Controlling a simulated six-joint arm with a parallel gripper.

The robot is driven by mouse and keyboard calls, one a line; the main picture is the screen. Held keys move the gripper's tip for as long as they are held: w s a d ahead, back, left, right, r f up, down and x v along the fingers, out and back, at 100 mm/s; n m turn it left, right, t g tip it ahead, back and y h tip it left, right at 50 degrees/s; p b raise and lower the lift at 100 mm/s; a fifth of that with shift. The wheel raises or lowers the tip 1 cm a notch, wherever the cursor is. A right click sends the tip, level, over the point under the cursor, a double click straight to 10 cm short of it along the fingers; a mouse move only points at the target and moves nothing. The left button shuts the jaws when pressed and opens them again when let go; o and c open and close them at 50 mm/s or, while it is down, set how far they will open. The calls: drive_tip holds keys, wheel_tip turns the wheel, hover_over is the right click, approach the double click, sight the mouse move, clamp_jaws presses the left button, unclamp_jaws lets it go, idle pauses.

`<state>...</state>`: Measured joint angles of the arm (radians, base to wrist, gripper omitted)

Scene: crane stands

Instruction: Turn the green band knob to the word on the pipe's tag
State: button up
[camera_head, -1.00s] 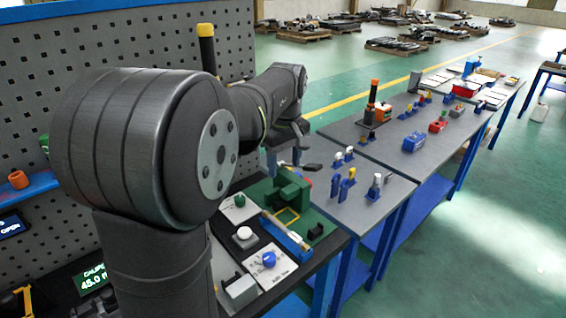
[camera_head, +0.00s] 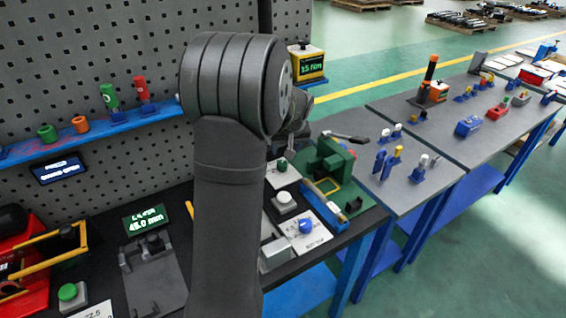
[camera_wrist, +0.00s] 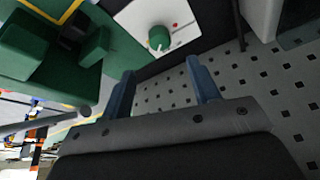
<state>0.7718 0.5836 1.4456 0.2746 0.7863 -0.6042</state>
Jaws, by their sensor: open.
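The green knob (camera_wrist: 159,38) sits on a white plate (camera_wrist: 185,22) with a small red mark, at the top middle of the wrist view. It has a pale pointer line. In the head view the green knob (camera_head: 282,165) is small, just right of my arm. My gripper (camera_wrist: 162,65) is open and empty, its two blue fingers apart. The knob lies beyond the fingertips, roughly in line with the gap, not touched. In the head view my arm mostly hides the gripper. I cannot make out a pipe's tag or its word.
A green machine block (camera_head: 330,162) stands right of the knob, with a grey bar near it. A white button (camera_head: 285,202) and a blue knob (camera_head: 306,226) are nearer. A pegboard (camera_head: 90,70) with a blue shelf (camera_head: 95,134) rises behind. Grey tables stretch right.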

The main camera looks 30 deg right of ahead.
sight(283, 164)
drive_tip(key=x, duration=1)
drive_tip(key=c, duration=1)
